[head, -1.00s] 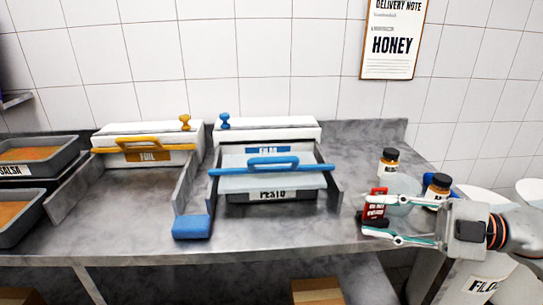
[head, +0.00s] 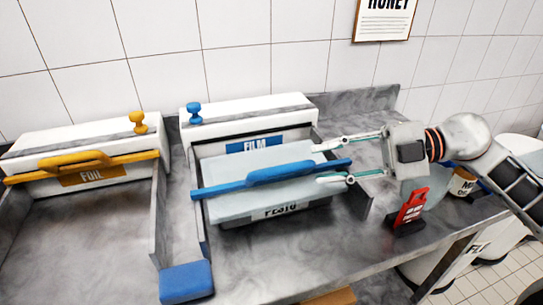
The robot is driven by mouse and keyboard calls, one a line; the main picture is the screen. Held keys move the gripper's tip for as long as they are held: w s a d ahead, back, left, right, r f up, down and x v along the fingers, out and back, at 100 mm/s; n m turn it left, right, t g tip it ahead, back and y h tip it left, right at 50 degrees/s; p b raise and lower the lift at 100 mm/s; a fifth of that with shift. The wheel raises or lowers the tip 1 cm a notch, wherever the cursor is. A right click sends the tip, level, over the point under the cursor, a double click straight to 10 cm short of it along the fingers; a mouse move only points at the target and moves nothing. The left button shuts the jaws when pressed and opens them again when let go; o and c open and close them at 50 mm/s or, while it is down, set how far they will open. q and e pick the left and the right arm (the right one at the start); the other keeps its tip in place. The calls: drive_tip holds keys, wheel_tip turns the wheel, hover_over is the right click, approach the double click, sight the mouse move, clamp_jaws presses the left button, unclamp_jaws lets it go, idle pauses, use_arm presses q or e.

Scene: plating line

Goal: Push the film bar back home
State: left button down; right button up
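The blue film bar (head: 282,171) with its raised handle lies across the labelled pesto tray (head: 272,219), out in front of the white film dispenser (head: 250,120) with the blue FILM label. A pale sheet of film (head: 245,165) spans from the dispenser to the bar over the tray. My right gripper (head: 324,163) is open at the bar's right end, one finger on the far side and one on the near side. I cannot tell whether either finger touches the bar. My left gripper is not in view.
The foil dispenser (head: 85,145) with its yellow bar stands at left. A blue block (head: 186,282) lies at the front of the divider. A red-labelled item (head: 411,207) and a jar (head: 462,182) stand at right, under my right arm. Low metal walls flank the tray.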

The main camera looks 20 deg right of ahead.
sight(300, 167)
drive_tip(key=shift+w+a, duration=0.1)
drive_tip(key=shift+a, duration=0.45)
drive_tip(key=x, duration=0.6)
drive_tip(key=shift+a+f+p, duration=0.2)
drive_tip(key=shift+a+p, duration=0.05)
drive_tip(key=shift+p, duration=0.15)
clamp_jaws()
